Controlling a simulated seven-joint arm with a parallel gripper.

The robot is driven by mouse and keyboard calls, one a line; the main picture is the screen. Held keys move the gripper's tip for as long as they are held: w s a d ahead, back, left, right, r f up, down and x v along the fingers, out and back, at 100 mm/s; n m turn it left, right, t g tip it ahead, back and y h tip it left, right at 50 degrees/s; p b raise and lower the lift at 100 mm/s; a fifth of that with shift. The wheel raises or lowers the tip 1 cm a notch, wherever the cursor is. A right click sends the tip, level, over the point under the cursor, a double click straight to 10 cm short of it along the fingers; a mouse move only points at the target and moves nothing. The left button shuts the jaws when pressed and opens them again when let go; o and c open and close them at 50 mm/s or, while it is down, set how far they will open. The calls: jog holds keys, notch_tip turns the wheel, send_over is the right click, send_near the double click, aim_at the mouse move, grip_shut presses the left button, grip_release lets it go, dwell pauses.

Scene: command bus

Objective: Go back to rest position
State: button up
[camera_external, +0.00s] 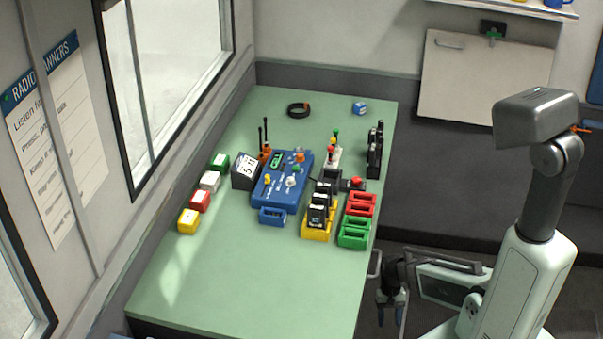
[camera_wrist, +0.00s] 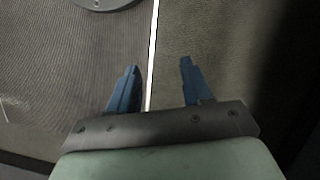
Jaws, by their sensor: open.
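My gripper (camera_wrist: 158,75) is open and empty in the wrist view, its two blue fingers apart over dark floor. In the external view my gripper (camera_external: 391,299) hangs low beside the right edge of the green table (camera_external: 230,285), apart from it, and points down. It holds nothing that I can see. My arm is folded at the right of the external view.
The table carries a blue console (camera_external: 282,181), yellow bins (camera_external: 316,232) with black radios, red bins (camera_external: 360,204), green bins (camera_external: 353,236), and several coloured blocks (camera_external: 189,220) at left. A black ring (camera_external: 298,110) lies at the back. The table's front is clear.

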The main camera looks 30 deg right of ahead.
jog(key=s+a+n+g+h, duration=0.1)
jog(key=s+a+n, duration=0.2)
jog(key=s, duration=0.7)
jog(key=s+a+n+g+h, duration=0.1)
jog(key=s+a+n+g, duration=0.1)
jog(key=s, duration=0.9)
jog(key=shift+s+a+f+n, duration=0.2)
jog(key=shift+a+f+n, duration=0.2)
jog(key=shift+a, duration=0.3)
